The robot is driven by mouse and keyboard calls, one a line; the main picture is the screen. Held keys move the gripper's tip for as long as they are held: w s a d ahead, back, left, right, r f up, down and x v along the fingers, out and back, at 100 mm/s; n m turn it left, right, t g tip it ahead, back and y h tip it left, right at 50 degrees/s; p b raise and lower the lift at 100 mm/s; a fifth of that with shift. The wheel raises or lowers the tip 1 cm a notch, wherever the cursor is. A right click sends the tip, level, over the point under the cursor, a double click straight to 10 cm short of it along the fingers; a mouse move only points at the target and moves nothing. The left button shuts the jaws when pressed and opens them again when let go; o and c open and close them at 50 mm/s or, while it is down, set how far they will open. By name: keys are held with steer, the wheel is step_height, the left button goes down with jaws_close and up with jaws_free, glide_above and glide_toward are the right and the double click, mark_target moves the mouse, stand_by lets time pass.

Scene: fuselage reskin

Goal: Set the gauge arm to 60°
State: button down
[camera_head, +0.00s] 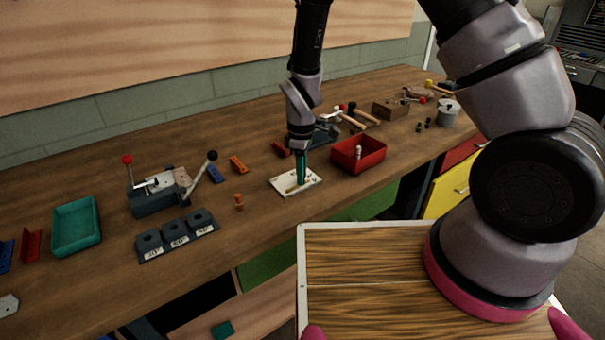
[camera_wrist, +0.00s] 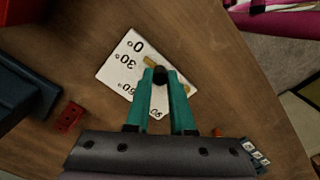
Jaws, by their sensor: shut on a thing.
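The gauge is a white plate (camera_head: 283,185) lying on the bench; the wrist view (camera_wrist: 117,73) shows printed marks 0°, 30°, 60° and 90° along it, upside down. A brass-coloured gauge arm (camera_wrist: 150,61) lies across it, with a dark round knob (camera_wrist: 160,74) between my fingertips. The arm's visible end lies near the 0° and 30° marks; its exact reading cannot be told. My gripper (camera_head: 301,182), with green fingers, points down at the plate and is shut on the knob; it also shows in the wrist view (camera_wrist: 160,80). The fingers hide part of the arm and the plate.
A red bin (camera_head: 372,162) stands just right of the plate. A small orange part (camera_head: 239,202) and a dark block with labelled sockets (camera_head: 178,240) lie left of it. A lever fixture (camera_head: 152,201) and green tray (camera_head: 76,226) stand farther left. Bare bench lies around the plate's front.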

steer(key=n, duration=0.1)
steer(key=w+a+n, duration=0.1)
steer(key=n, duration=0.2)
steer(key=a+n, duration=0.1)
steer(key=shift+w+n, duration=0.35)
steer(key=shift+n, duration=0.05)
steer(key=shift+w+a+n, duration=0.1)
steer(key=shift+a+n, duration=0.45)
steer(key=shift+n, duration=0.7)
steer(key=shift+w+a+n, duration=0.1)
steer(key=shift+a+n, duration=0.4)
steer(key=shift+n, duration=0.75)
steer(key=c, duration=0.8)
jaws_free()
steer(key=shift+s, duration=0.1)
steer(key=shift+o, duration=0.2)
step_height(320, 180, up, 11)
